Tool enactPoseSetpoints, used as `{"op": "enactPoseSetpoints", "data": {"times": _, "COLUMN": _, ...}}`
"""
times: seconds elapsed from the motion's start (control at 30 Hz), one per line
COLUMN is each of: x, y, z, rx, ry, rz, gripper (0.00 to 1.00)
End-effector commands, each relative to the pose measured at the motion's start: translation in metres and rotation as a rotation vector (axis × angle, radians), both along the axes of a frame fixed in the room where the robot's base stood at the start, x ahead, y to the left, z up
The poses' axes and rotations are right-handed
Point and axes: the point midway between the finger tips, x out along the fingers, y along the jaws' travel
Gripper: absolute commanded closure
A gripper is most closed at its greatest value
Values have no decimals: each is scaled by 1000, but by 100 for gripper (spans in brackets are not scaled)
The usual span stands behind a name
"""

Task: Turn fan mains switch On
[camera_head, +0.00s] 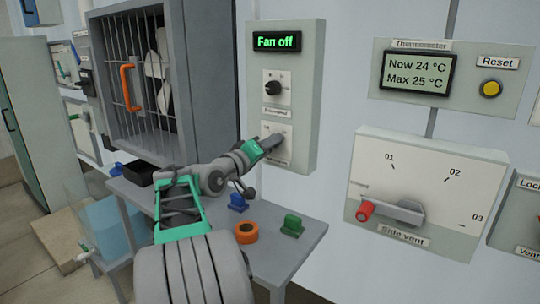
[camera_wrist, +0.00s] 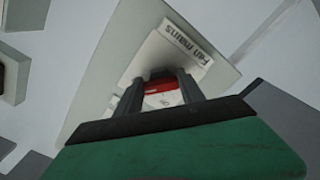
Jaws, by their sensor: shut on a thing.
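The fan panel (camera_head: 306,95) is a pale box on the wall with a green-lit display (camera_head: 277,41) reading "Fan off". Below the display is a plate with a black knob (camera_head: 273,88). The lower plate holds the fan mains switch, mostly hidden by my gripper (camera_head: 270,143) in the head view. In the wrist view the "Fan mains" label (camera_wrist: 182,43) shows upside down, and a red and white part of the switch (camera_wrist: 162,92) sits between my gripper's dark fingers (camera_wrist: 160,88). The fingers are shut on the switch. Its exact position is hard to tell.
A caged fan (camera_head: 140,75) with an orange handle stands left. A grey table (camera_head: 290,262) below my arm holds an orange ring (camera_head: 246,232), a green block (camera_head: 291,225) and a blue block (camera_head: 238,202). A thermometer panel (camera_head: 450,77) and side vent dial (camera_head: 425,185) are on the right wall.

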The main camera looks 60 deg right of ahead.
Motion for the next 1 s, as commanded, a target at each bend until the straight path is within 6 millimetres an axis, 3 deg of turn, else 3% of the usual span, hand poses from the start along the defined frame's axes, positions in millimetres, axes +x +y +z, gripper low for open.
{"op": "enactPoseSetpoints", "data": {"times": 0.77, "x": 0, "y": 0, "z": -1, "rx": -14, "ry": -103, "rz": -1, "gripper": 95}}
{"op": "enactPoseSetpoints", "data": {"times": 0.8, "x": 0, "y": 0, "z": -1, "rx": -14, "ry": -103, "rz": -1, "gripper": 51}}
{"op": "enactPoseSetpoints", "data": {"times": 1.0, "x": 0, "y": 0, "z": -1, "rx": -15, "ry": -102, "rz": 0, "gripper": 35}}
